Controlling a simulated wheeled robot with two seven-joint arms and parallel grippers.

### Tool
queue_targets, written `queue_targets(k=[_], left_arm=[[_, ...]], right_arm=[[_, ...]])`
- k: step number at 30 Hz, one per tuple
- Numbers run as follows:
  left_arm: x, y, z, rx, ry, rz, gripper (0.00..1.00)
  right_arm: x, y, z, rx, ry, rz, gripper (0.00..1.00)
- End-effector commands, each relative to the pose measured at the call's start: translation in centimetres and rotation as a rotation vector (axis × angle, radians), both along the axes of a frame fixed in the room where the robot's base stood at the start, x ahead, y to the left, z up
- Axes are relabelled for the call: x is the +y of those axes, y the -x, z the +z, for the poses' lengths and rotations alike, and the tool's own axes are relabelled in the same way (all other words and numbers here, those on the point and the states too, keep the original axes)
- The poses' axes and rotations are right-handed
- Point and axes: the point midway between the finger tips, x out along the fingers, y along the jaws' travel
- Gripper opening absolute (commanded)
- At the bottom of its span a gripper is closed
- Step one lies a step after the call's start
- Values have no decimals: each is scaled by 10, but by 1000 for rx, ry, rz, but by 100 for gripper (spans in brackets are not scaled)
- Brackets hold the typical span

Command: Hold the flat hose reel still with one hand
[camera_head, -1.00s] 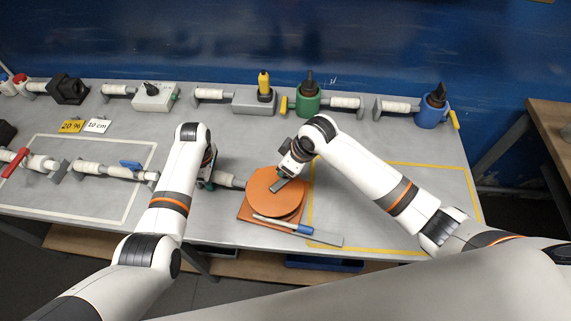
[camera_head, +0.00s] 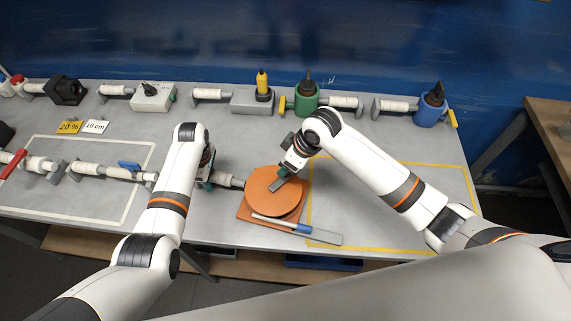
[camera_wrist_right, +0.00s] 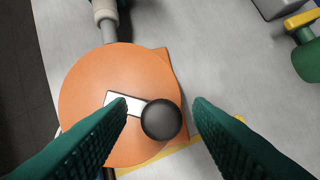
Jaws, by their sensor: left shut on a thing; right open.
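The flat hose reel is an orange disc (camera_head: 262,200) on an orange square base near the table's front edge; it fills the left and middle of the right wrist view (camera_wrist_right: 85,105). A crank plate (camera_wrist_right: 118,103) with a black round knob (camera_wrist_right: 161,119) sits on it. My right gripper (camera_head: 278,184) is over the reel, its fingers open on either side of the knob, with visible gaps in the wrist view (camera_wrist_right: 160,105). My left gripper (camera_head: 206,182) is left of the reel, shut at the grey pipe with a beige collar (camera_head: 223,179); its fingertips are mostly hidden.
A white and blue tool (camera_head: 283,224) and a grey strip (camera_head: 325,237) lie in front of the reel. The yellow-outlined area (camera_head: 385,248) at right is clear.

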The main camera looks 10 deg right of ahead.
Motion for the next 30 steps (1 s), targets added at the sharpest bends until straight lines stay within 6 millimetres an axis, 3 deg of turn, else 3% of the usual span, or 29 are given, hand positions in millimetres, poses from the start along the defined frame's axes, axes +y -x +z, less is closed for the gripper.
queue_targets(k=[6, 12, 18, 28, 29, 30], left_arm=[[0, 0, 0, -1, 0, -1, 4], [0, 0, 0, -1, 0, -1, 4], [0, 0, 0, -1, 0, -1, 4], [-1, 0, 0, -2, 1, -1, 4], [-1, 0, 1, -2, 1, -1, 39], [-1, 0, 0, -1, 1, -1, 46]], right_arm=[[-15, 11, 46, -4, 1, 1, 46], [-23, 19, 74, -1, -1, 0, 46], [-26, 22, 85, 1, -1, 0, 46], [-26, 22, 85, 1, -1, 0, 46], [-26, 22, 85, 1, -1, 0, 46], [-26, 22, 85, 1, -1, 0, 46]])
